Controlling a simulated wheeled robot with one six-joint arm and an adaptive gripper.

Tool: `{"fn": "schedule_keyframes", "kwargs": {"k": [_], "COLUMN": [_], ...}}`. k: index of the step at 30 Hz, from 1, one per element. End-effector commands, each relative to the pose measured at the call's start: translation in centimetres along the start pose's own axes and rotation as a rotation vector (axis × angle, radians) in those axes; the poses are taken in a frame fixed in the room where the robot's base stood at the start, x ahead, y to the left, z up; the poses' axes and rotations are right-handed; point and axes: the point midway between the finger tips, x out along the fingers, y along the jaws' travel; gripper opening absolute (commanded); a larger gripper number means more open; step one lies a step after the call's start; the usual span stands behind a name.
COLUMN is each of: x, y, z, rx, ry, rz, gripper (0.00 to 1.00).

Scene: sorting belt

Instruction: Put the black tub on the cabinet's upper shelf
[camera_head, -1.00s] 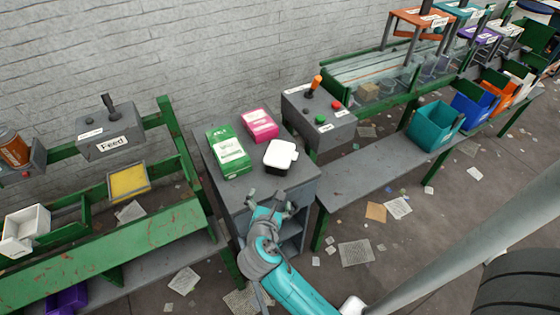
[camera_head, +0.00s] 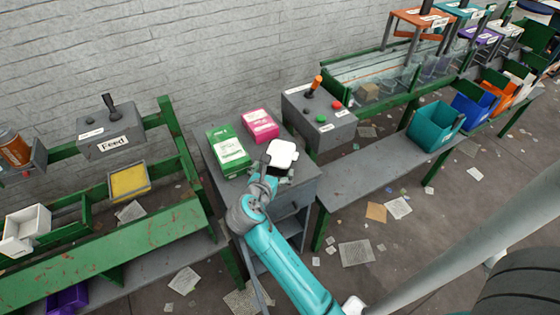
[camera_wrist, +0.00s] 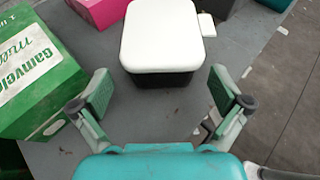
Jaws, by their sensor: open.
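The black tub with a white lid (camera_head: 281,153) stands upright on top of the grey cabinet (camera_head: 303,185). In the wrist view the tub (camera_wrist: 162,38) is straight ahead, just beyond the fingertips. My gripper (camera_wrist: 162,92) is open, its two fingers spread wide with nothing between them. In the head view my gripper (camera_head: 266,178) is at the near side of the tub and covers part of its front. The cabinet's open shelves (camera_head: 296,232) face the front and are partly hidden by my arm.
A green box (camera_head: 228,153) stands left of the tub and a pink box (camera_head: 260,125) behind it. The green box (camera_wrist: 38,72) is close to my left finger. A grey control box (camera_head: 320,118) with buttons and a lever stands to the right.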

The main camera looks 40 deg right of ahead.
Motion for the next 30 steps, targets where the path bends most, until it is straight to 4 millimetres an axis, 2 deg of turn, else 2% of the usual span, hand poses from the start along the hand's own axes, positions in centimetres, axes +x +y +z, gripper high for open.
{"fn": "schedule_keyframes", "kwargs": {"k": [3, 8, 17, 18, 22, 26, 27, 30], "x": [1.8, 3.7, 4.3, 4.3, 4.3, 4.3, 4.3, 4.2], "y": [-0.3, -0.3, -0.2, -0.2, -0.2, -0.2, -0.2, -0.2], "z": [0.1, 0.1, 0.0, 0.0, 0.0, 0.0, 0.0, 0.0], "rx": [0.002, 0.001, 0.001, 0.001, 0.001, 0.001, 0.001, 0.001], "ry": [0.001, 0.0, 0.0, 0.0, 0.0, 0.0, 0.0, 0.0], "rz": [-0.003, -0.002, 0.001, 0.001, 0.001, 0.001, 0.0, 0.0], "gripper": [1.0, 1.0, 1.0, 0.97, 0.65, 0.62, 0.58, 0.58]}}
